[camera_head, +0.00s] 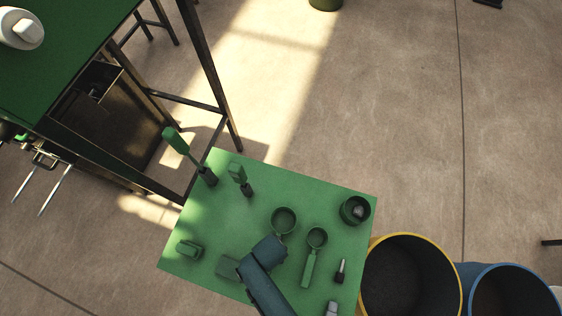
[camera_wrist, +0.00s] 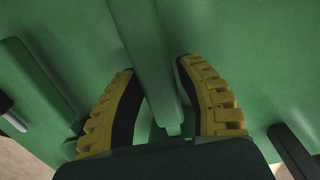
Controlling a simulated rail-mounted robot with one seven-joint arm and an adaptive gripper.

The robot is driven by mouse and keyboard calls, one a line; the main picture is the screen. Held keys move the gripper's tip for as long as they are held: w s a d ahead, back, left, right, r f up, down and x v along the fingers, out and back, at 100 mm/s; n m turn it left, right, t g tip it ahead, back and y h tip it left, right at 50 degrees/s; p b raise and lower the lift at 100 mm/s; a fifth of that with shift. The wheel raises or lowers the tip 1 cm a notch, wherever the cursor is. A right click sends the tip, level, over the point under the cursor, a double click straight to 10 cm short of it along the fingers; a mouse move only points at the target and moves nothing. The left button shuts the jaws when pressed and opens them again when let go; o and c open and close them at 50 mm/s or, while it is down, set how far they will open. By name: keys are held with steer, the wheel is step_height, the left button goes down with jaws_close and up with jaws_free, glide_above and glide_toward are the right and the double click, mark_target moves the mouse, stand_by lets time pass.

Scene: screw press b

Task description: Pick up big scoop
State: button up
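The larger green scoop (camera_head: 284,219) lies on the green tabletop, its round cup showing and its handle hidden under my arm in the head view. A smaller green scoop (camera_head: 317,237) lies to its right. In the wrist view my gripper (camera_wrist: 155,70) has its two yellow-and-black fingers apart. A long green handle (camera_wrist: 150,50) runs between them, with a gap visible on both sides. It appears to be the larger scoop's handle, though its cup is out of the wrist view. My gripper is hidden in the head view.
On the green table (camera_head: 255,205) stand a brush-like tool (camera_head: 176,141), another upright tool (camera_head: 238,175), a green block (camera_head: 188,249) and a round pot (camera_head: 355,210). A yellow-rimmed bin (camera_head: 410,237) adjoins the right. A green bar (camera_wrist: 38,85) lies left in the wrist view.

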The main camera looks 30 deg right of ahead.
jaws_close()
step_height(320, 180, up, 10)
steer(key=shift+p, duration=0.75)
steer(key=shift+c, duration=1.9)
jaws_free()
jaws_close()
